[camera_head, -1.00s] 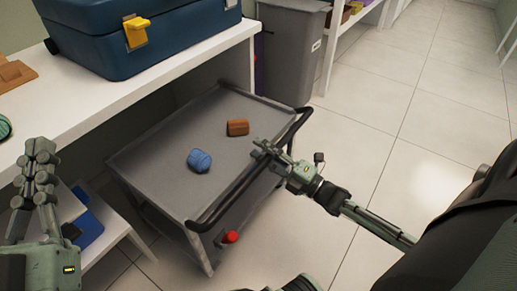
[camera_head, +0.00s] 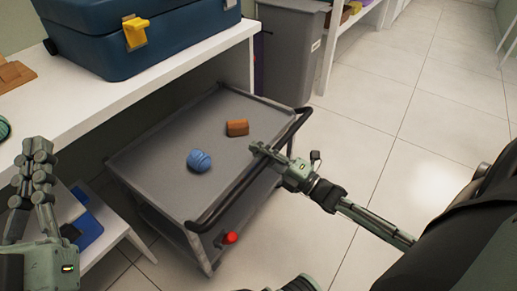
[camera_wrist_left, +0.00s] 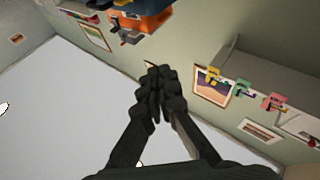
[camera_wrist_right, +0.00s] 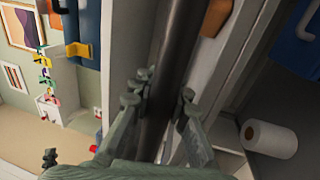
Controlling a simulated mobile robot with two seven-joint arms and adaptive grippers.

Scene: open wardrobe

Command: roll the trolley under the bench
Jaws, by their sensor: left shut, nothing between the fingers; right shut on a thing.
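The grey trolley (camera_head: 160,160) stands with its far-left part under the white bench (camera_head: 190,52) and its near-right part out in front. Its black push handle (camera_head: 224,201) runs along the near-right edge. My right gripper (camera_head: 262,149) is shut on this handle, towards its far end; in the right wrist view the dark bar (camera_wrist_right: 180,38) passes between the fingers. A blue rounded item (camera_head: 199,160) and a brown block (camera_head: 238,127) lie on the trolley top. My left gripper (camera_head: 38,150) is shut and empty at the far left, clear of the trolley.
A blue toolbox (camera_head: 170,50) with a yellow latch stands on the bench. A grey bin (camera_head: 288,55) stands just beyond the trolley's far end. A low white stand (camera_head: 108,238) is left of the trolley. A red item (camera_head: 230,238) shows low on the trolley. The tiled floor at right is open.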

